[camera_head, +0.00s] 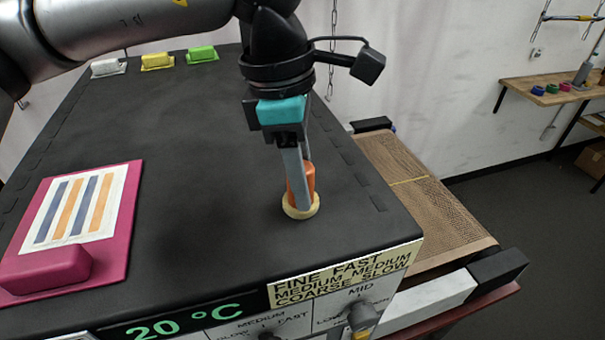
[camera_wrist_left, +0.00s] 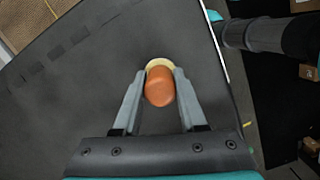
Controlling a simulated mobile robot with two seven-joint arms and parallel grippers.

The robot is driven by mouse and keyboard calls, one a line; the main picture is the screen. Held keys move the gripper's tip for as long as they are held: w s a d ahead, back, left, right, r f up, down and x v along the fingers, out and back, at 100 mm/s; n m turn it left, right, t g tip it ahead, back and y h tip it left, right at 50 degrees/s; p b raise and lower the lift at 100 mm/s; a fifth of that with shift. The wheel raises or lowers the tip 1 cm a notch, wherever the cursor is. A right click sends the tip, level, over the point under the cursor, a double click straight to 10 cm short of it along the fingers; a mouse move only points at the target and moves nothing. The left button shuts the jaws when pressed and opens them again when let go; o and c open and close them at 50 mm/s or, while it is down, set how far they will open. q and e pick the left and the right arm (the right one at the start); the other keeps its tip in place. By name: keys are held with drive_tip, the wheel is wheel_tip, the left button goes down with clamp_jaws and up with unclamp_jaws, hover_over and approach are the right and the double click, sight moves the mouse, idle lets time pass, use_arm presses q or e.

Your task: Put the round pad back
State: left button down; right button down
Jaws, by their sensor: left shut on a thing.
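The round pad (camera_head: 300,208) has a cream disc at the bottom and an orange knob on top. It stands upright at the right front part of the black machine top (camera_head: 200,180). My left gripper (camera_head: 296,190) points down and is shut on the orange knob. In the left wrist view the orange knob (camera_wrist_left: 160,88) sits between the two grey fingers, with the cream disc showing behind it. I cannot tell whether the disc touches the black top or hangs just above it. My right gripper is not in view.
A magenta board (camera_head: 120,215) with a striped sheet (camera_head: 80,205) lies at the left. White (camera_head: 108,67), yellow (camera_head: 157,61) and green (camera_head: 202,54) blocks stand along the back edge. A brown mesh conveyor (camera_head: 420,195) runs at the right. The middle of the top is clear.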

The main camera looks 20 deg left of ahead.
use_arm(q)
drive_tip(key=shift+c, duration=2.3)
unclamp_jaws()
wheel_tip(320, 180, up, 12)
drive_tip(key=a, duration=0.1)
drive_tip(key=shift+s+a, duration=0.2)
drive_tip(key=shift+a, duration=0.2)
